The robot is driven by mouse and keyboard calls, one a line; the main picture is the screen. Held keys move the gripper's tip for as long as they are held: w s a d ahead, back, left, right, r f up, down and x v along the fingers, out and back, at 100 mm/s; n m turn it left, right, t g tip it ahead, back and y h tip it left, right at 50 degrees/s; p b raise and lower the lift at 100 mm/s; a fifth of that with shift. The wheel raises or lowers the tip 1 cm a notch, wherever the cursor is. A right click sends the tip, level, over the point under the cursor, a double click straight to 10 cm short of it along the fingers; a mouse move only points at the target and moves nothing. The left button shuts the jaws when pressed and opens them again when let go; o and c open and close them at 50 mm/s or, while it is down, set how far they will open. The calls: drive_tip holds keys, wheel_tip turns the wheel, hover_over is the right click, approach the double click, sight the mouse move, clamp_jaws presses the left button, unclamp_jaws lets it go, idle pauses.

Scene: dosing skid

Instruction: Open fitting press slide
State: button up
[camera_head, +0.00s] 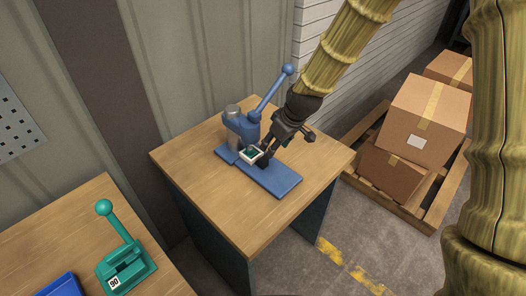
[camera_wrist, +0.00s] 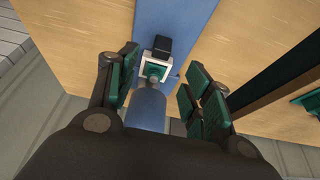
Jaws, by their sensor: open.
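The blue fitting press (camera_head: 249,128) stands on a wooden table, with its ball-topped lever (camera_head: 273,90) raised and a long flat base plate (camera_head: 270,180) reaching toward the front right. A white-framed square piece with a green inside (camera_head: 251,154) sits low at its front. In the wrist view this white-framed piece (camera_wrist: 156,66) lies ahead between my fingers, with a black block (camera_wrist: 161,46) just beyond it. My gripper (camera_wrist: 163,88) is open, its green-padded fingers apart on either side of the blue press body (camera_wrist: 146,108). I cannot tell whether a finger touches it.
A green lever device (camera_head: 125,265) with a label reading 90 and a blue object (camera_head: 58,288) are on another wooden table at the lower left. Cardboard boxes (camera_head: 424,112) sit on a pallet at right. The ribbed wall (camera_head: 210,60) is close behind the press.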

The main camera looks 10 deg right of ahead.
drive_tip(key=p, duration=0.1)
hover_over(265, 159)
drive_tip(key=s+d, duration=0.1)
drive_tip(key=f, duration=0.4)
drive_tip(key=shift+s+f, duration=0.2)
drive_tip(key=shift+p+x, duration=0.8)
drive_tip(key=shift+x, duration=2.05)
drive_tip(key=shift+d, duration=0.1)
